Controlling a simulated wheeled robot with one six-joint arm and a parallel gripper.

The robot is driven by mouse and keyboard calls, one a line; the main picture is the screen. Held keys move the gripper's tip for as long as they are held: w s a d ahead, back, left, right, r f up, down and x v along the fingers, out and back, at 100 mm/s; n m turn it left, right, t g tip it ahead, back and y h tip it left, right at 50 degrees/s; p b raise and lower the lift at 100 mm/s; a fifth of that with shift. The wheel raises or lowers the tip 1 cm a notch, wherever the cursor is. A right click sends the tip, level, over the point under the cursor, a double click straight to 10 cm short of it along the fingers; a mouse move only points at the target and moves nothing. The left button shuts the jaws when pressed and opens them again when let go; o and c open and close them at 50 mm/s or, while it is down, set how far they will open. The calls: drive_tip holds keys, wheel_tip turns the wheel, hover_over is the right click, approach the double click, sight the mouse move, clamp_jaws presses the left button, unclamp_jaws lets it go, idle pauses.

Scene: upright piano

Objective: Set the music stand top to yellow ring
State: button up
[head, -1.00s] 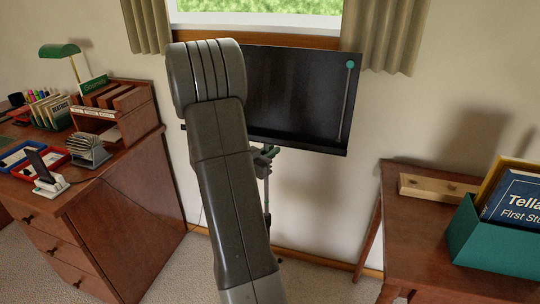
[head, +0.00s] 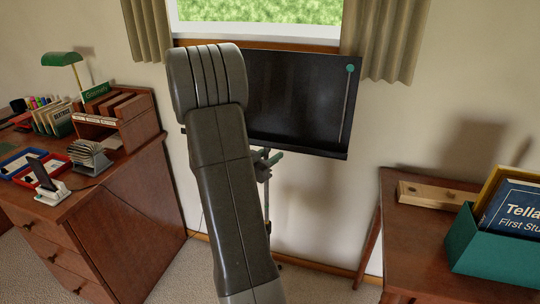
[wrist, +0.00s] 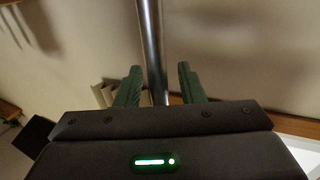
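The music stand has a wide black top (head: 290,100) in front of the window wall, above a thin upright pole (head: 266,210). My arm hides its left part and much of what lies below. In the wrist view, a shiny metal pole (wrist: 152,45) runs between the two green fingers of my gripper (wrist: 160,78). The fingers are open, with a gap showing at the right of the pole. Small dark green parts show beside the pole just under the top in the head view; they look like my fingers. I see no yellow ring in either view.
A wooden desk (head: 120,225) with trays, books and a green lamp (head: 62,60) stands at left. A side table (head: 405,240) with a teal box (head: 490,250) of books stands at right. A thin rod with a teal knob (head: 350,68) lies against the stand top.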

drive_tip(key=v, duration=1.3)
drive_tip(key=shift+s+a, duration=0.25)
drive_tip(key=x, duration=1.3)
drive_tip(key=shift+w+d+f, duration=0.2)
drive_tip(key=shift+w+d, duration=0.05)
drive_tip(key=shift+d, duration=0.05)
